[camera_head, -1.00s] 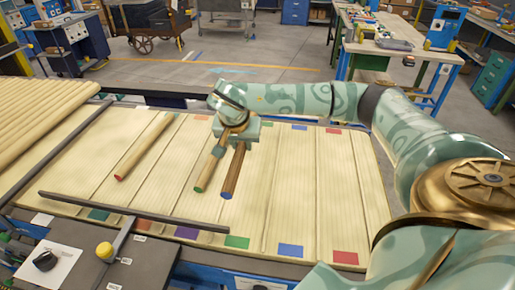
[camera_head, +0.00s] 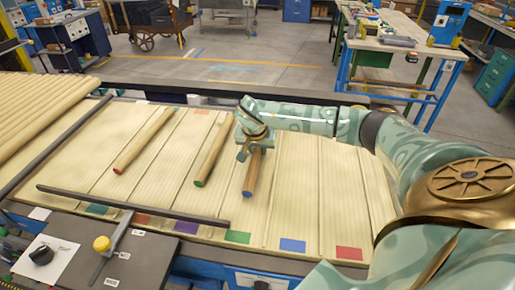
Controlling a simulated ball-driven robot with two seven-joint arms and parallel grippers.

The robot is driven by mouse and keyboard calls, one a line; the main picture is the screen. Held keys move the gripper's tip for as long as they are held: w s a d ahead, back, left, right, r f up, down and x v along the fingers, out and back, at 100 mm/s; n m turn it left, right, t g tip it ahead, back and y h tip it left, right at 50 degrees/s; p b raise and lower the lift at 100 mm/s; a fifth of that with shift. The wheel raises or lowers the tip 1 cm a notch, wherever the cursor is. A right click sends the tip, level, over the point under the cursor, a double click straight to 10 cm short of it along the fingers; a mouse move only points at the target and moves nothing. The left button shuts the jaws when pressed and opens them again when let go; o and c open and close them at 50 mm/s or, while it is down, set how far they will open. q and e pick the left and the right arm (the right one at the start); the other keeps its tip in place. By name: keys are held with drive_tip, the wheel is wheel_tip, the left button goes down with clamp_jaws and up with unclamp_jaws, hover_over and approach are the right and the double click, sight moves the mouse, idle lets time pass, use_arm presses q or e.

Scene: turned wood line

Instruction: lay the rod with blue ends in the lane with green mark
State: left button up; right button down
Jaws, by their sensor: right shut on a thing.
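The rod with blue ends (camera_head: 252,174) is brown, with its blue near end showing; its far part is hidden under my right gripper (camera_head: 255,150). My right gripper is shut on it from above. The rod points toward the near edge, over the lane with the green mark (camera_head: 238,237). I cannot tell whether it touches the lane surface. My left gripper is not in view.
A green-ended rod (camera_head: 211,156) lies just left of the held rod. A red-ended rod (camera_head: 143,142) lies farther left. Blue (camera_head: 292,245) and red (camera_head: 348,253) marked lanes to the right are bare. A dark bar (camera_head: 130,205) crosses the near left lanes.

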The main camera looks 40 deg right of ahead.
drive_tip(key=shift+f, duration=0.1)
drive_tip(key=c, duration=1.1)
unclamp_jaws()
drive_tip(key=p+v, duration=0.2)
drive_tip(key=v, duration=1)
